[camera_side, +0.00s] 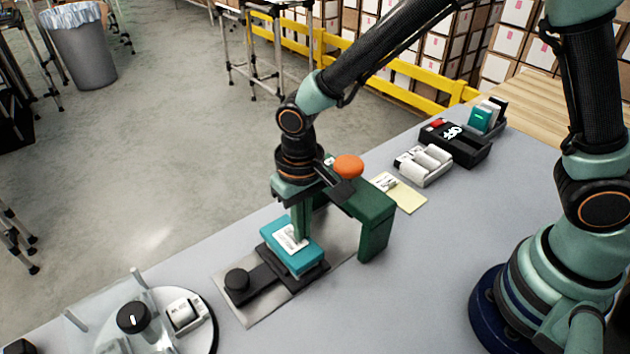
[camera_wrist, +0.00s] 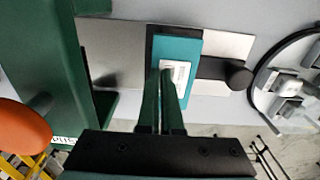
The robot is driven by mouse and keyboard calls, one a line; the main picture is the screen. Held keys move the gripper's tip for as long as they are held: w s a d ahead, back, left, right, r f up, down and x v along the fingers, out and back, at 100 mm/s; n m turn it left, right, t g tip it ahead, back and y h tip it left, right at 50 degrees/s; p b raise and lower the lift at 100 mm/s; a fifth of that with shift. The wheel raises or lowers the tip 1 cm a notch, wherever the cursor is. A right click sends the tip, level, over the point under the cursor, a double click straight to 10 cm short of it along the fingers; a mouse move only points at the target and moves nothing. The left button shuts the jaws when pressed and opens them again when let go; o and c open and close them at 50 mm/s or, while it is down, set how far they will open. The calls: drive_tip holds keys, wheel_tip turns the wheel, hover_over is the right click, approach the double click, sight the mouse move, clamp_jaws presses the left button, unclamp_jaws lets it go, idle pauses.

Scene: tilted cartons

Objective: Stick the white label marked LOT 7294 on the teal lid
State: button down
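The teal lid (camera_side: 305,257) tops a box in a dark holder on a metal plate; it also shows in the wrist view (camera_wrist: 185,45). The white label (camera_side: 287,238) appears to lie flat on the lid, slightly askew to its edges in the side view. Its print is too small to read. My gripper (camera_side: 301,238) points down with its fingertips at the label. In the wrist view, its two green fingers (camera_wrist: 165,73) are close together and cover part of the label (camera_wrist: 181,71). I cannot tell whether they pinch the label's edge.
A green press frame with an orange knob (camera_side: 348,166) stands close beside my gripper. A black knob (camera_side: 237,280) sits at the plate's front left. A round turntable (camera_side: 205,310) is at lower left. A yellow pad (camera_side: 408,197), white rolls (camera_side: 425,163) and a black box lie behind.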

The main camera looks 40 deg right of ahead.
drive_tip(key=c, duration=1)
unclamp_jaws()
wheel_tip(320, 180, up, 18)
idle(0.3)
drive_tip(key=s+d+t, duration=0.2)
drive_tip(key=d, duration=0.8)
drive_tip(key=s+d+t, duration=0.3)
drive_tip(key=d, duration=0.7)
drive_tip(key=shift+t, duration=0.3)
